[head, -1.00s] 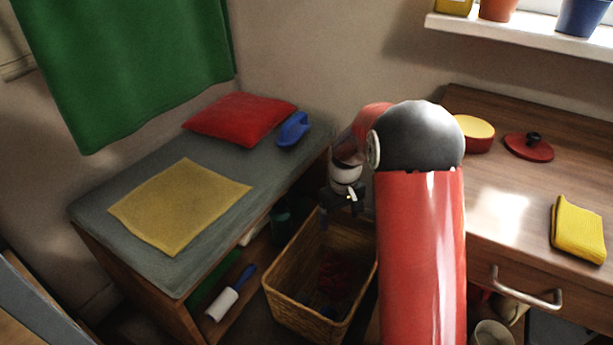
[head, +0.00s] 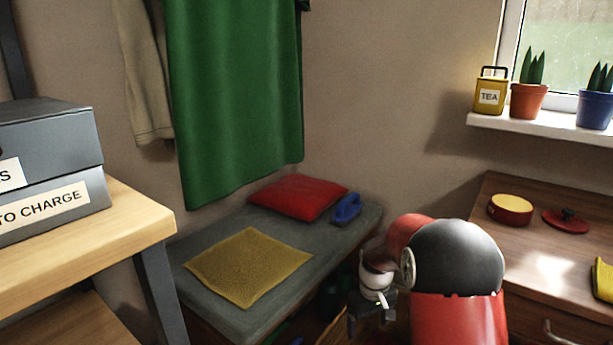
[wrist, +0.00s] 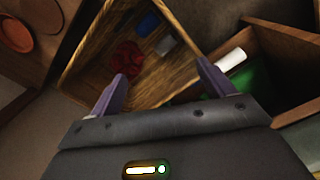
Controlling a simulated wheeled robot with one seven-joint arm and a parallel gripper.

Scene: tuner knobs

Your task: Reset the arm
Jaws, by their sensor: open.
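My gripper (wrist: 160,88) is open in the wrist view, its two purple-grey fingers spread apart with nothing between them touching either finger. It points down toward a wicker basket (wrist: 98,48). In the basket lie a dark red item (wrist: 127,57), a blue item (wrist: 148,24) and a small grey item (wrist: 165,46). In the head view my gripper (head: 362,318) hangs at the lower middle, in front of the bench's right end, and its fingertips are hard to make out. The basket is mostly out of the head view.
A cushioned bench (head: 340,238) holds a yellow cloth (head: 248,266), a red pillow (head: 298,196) and a blue item (head: 346,209). A wooden desk (head: 500,225) stands right, a table (head: 90,235) with grey boxes (head: 50,150) left. A green cloth (head: 235,100) hangs behind.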

